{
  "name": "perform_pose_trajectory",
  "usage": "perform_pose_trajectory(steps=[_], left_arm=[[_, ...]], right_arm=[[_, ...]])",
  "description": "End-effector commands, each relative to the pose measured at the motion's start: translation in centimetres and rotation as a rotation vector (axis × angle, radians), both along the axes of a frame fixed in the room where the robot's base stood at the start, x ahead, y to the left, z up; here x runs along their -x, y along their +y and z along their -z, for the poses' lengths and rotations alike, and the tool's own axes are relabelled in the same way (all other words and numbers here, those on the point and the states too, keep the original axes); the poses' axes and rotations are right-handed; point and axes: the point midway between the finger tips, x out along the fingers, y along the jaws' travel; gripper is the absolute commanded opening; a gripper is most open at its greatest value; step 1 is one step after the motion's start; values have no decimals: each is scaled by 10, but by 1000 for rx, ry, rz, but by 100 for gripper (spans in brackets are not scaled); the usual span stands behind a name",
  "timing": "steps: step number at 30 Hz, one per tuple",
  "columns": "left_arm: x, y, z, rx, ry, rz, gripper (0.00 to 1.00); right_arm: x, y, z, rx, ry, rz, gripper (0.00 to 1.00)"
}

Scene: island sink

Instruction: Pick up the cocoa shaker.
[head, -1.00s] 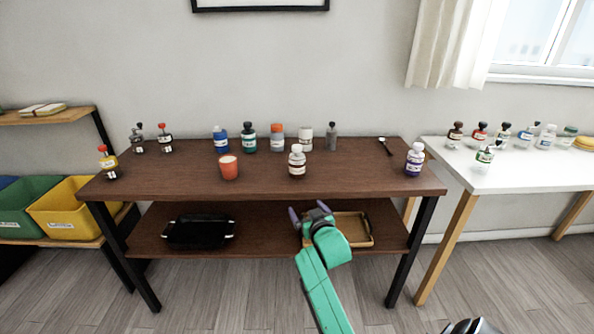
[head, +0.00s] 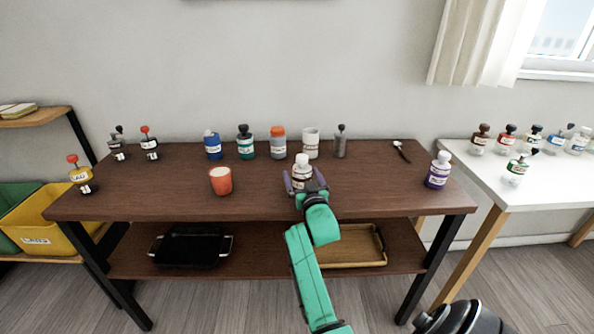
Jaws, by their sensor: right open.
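A small bottle with a white cap, a pale label and brownish contents stands upright near the front middle of the dark wooden table; I take it for the cocoa shaker (head: 302,163). Its label is too small to read. My right gripper (head: 304,182) is open at the bottle, with one purple finger on its left and one on its right. The gripper hides the bottle's lower part. I cannot tell whether the fingers touch it. My left gripper is not in view.
A red cup (head: 221,181) stands to the left on the table (head: 390,192), a purple bottle (head: 438,170) to the right. Several bottles and a white cup (head: 311,143) line the back. The lower shelf holds a black tray (head: 190,248) and a wooden tray (head: 352,250).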

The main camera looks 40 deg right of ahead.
Motion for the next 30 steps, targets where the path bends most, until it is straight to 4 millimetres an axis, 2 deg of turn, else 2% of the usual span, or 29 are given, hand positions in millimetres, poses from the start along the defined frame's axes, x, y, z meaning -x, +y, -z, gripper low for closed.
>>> perform_pose_trajectory(steps=[6,8,9,13,14,23,26,30], left_arm=[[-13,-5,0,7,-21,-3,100],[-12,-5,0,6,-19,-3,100],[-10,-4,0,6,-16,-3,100],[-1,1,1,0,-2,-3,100],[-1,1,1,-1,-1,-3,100],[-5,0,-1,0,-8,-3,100],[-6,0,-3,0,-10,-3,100],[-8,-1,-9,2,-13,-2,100]], right_arm=[[1,0,1,0,1,1,100],[1,0,1,0,1,1,81],[1,0,1,0,1,1,66],[1,0,1,0,1,1,16],[1,0,0,1,0,1,9],[1,0,-2,-1,5,2,9],[1,0,-14,0,4,2,9],[1,0,-49,4,-2,2,9]])
